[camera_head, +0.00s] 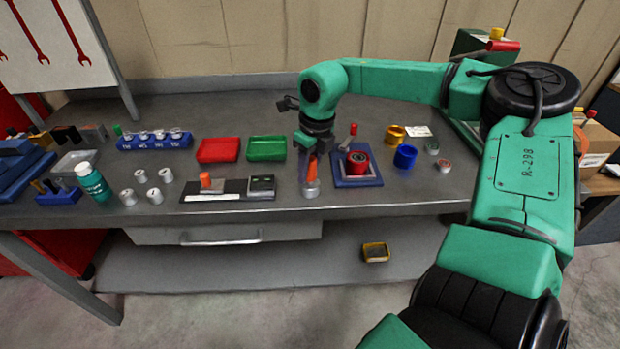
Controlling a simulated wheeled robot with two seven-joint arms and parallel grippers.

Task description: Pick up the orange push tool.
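The orange push tool (311,173) stands upright near the front of the grey workbench, with an orange upper part and a pale round lower end. My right gripper (311,158) points down directly over it, with the fingertips at the top of the orange part. The fingers are small and dark here, and I cannot tell whether they touch or grip the tool. My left gripper is not in view.
Left of the tool are a black-and-silver fixture (215,191) with an orange knob and a small dark box (262,185). A blue square holder (357,180) with a red round part is close on the right. Red (218,150) and green (266,148) trays lie behind.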

